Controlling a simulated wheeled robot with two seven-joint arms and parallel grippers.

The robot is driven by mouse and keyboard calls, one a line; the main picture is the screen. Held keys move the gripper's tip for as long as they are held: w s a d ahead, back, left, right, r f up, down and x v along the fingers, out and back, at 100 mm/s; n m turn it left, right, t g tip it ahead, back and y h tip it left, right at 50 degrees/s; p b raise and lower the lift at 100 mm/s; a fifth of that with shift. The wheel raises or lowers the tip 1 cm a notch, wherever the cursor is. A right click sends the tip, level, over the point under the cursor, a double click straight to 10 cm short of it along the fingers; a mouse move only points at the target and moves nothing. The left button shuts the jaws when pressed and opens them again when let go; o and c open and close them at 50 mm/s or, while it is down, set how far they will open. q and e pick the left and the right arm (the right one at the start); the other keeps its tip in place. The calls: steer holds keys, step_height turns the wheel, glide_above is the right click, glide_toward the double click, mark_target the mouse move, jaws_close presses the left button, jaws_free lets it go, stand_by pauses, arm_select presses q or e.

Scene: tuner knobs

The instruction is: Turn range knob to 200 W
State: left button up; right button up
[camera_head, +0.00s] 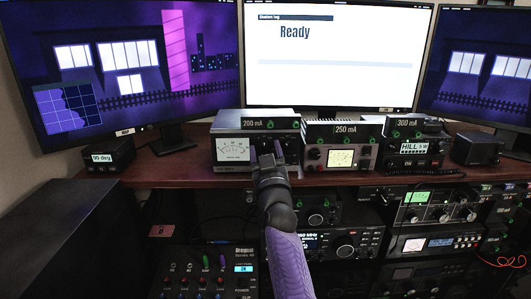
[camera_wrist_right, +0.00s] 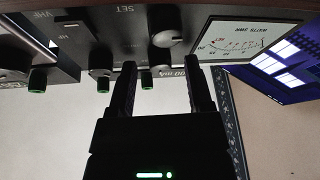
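My right gripper (camera_head: 266,152) is in front of the right part of the meter unit (camera_head: 232,172) under the "200 mA" sign, and hides its knobs in the head view. The right wrist view shows this unit upside down, with its white watts/SWR dial (camera_wrist_right: 245,42). A round knob with a white pointer mark (camera_wrist_right: 170,30) sits beside the dial, and a smaller dark knob (camera_wrist_right: 160,70) sits below it. The right gripper (camera_wrist_right: 161,72) is open, its fingertips either side of the smaller knob; contact cannot be told. No range label is readable. My left gripper is not in view.
A second unit (camera_head: 340,158) under "250 mA" stands close on the right, with a radio (camera_head: 412,148) beyond it. A small "90 deg" box (camera_head: 108,156) is at the left. Monitors (camera_head: 338,55) stand behind; racked equipment (camera_head: 430,213) is below the shelf.

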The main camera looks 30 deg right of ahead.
jaws_close()
steer(key=m+g+h+p, duration=0.1)
steer(key=m+h, duration=0.1)
steer(key=m, duration=0.3)
steer(key=shift+w+a, duration=0.1)
steer(key=shift+a+m+g+h+p, duration=0.1)
steer(key=shift+m+g+h+p, duration=0.45)
steer(key=shift+m, duration=1.15)
steer(key=shift+m+g+h+p, duration=0.25)
steer(key=shift+m+g+h, duration=0.55)
steer(key=shift+m, duration=0.9)
steer(key=shift+h, duration=0.35)
steer(key=shift+o, duration=0.3)
jaws_free()
